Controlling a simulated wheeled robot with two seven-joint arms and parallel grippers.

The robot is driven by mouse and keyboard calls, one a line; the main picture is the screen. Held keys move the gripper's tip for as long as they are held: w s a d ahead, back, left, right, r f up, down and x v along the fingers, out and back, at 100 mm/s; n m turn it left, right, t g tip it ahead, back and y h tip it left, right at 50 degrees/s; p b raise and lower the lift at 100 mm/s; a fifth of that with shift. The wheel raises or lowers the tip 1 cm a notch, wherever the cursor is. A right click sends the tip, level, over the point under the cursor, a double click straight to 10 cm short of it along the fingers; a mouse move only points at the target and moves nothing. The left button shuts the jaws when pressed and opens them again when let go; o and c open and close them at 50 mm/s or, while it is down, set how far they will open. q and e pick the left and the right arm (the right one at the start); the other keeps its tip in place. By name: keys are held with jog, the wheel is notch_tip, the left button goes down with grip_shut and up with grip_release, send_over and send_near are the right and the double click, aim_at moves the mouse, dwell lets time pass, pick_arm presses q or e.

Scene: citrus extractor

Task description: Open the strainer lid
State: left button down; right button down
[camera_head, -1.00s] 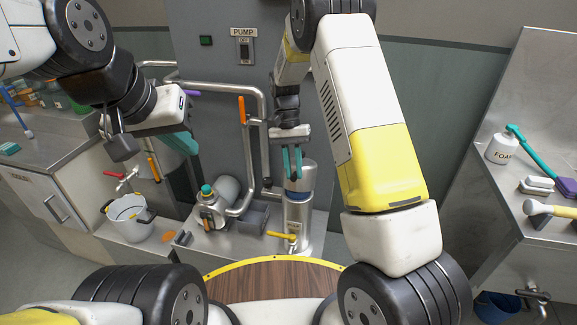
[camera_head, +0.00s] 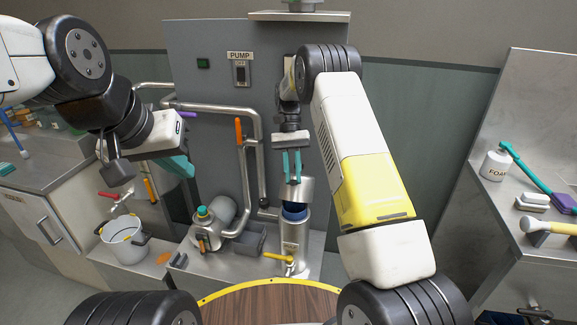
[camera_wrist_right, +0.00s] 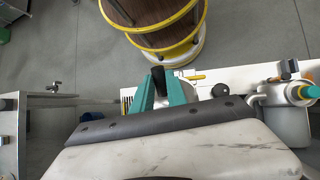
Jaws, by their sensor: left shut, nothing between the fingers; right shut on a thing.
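The strainer (camera_head: 294,238) is an upright metal cylinder on the steel bench, with a blue inner rim showing at its top. Its metal lid (camera_head: 294,191) is raised above the rim and slightly tilted. My right gripper (camera_head: 292,180) points down from above and its teal fingers are shut on the lid's handle. In the right wrist view, the dark handle (camera_wrist_right: 158,77) is between the fingers, with part of the lid behind them. Whether the lid still touches the strainer's back edge cannot be told. My left gripper (camera_head: 179,166) is shut and empty, away to the left.
A pipe with an orange-handled valve (camera_head: 239,131) rises left of the strainer. A yellow valve handle (camera_head: 279,257) sticks out low at its front. A pump with a teal cap (camera_head: 203,212) and a bucket (camera_head: 125,241) stand further left. A round wooden-topped platform (camera_head: 268,304) is in front.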

jog(key=c, duration=1.3)
grip_release()
jog(key=shift+r, duration=0.25)
jog(key=r, duration=0.3)
jog(key=shift+s+a+r, duration=0.1)
jog(key=shift+s, duration=0.25)
jog(key=s, duration=0.5)
jog(key=s+a+r, duration=0.1)
jog(key=s, duration=0.4)
jog(key=s+a, duration=0.1)
jog(key=s, duration=0.4)
jog(key=shift+s+r, duration=0.1)
jog(key=shift+r, duration=0.05)
